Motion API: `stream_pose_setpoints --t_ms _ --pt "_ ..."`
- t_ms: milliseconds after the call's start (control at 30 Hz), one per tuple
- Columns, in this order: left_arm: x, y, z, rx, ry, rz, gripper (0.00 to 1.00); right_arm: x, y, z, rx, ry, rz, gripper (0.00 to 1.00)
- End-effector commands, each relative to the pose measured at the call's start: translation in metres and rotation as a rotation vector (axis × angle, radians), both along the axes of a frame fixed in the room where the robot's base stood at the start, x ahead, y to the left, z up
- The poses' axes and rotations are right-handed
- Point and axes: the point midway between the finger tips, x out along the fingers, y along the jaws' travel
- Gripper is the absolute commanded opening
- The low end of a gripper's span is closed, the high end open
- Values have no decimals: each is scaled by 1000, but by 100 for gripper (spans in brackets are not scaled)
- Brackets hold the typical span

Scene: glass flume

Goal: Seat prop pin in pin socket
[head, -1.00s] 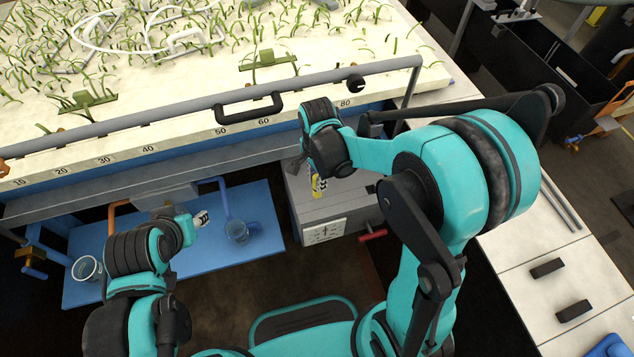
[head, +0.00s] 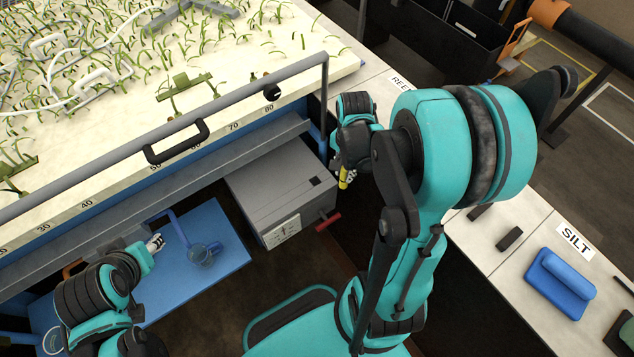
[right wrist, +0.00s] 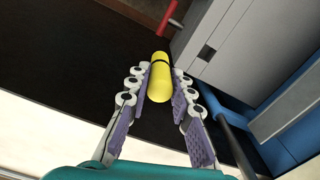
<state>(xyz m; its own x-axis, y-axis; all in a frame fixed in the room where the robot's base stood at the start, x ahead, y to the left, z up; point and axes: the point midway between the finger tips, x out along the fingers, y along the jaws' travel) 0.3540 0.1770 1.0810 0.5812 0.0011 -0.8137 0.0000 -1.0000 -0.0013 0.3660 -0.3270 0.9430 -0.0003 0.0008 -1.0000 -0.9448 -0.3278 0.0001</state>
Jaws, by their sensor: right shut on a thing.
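The prop pin is a yellow cylinder with a dark band (right wrist: 159,84). My right gripper (right wrist: 162,88) is shut on it in the right wrist view, with purple pads on both sides. In the head view the yellow pin (head: 344,178) shows below the right wrist, beside the right edge of a grey box (head: 275,195). A dark square spot (head: 315,181) lies on the box top; I cannot tell whether it is the pin socket. My left gripper (head: 157,243) is over the blue shelf; its finger opening is unclear.
The flume (head: 180,125) with its grey rail and green plants runs along the back left. A red handle (head: 328,220) sticks out from the box. The white counter at right holds a blue block (head: 560,283).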

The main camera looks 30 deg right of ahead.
Motion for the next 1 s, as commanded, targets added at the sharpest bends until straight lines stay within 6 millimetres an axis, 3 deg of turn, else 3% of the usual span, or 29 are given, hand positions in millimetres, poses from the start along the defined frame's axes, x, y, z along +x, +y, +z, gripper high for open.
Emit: stream_pose_setpoints --t_ms 167,400,600,833,1000 --pt "0 0 -4 0 0 0 41 8 -5 -15 1 0 11 0" --pt "0 0 -23 0 0 0 41 59 22 -51 0 0 12 0" --pt "0 0 -32 0 0 0 41 90 38 -71 0 0 9 0" --pt "0 0 -36 0 0 0 41 98 43 -82 0 0 7 0" --pt "0 0 -48 0 0 0 41 98 42 -109 0 0 6 0"
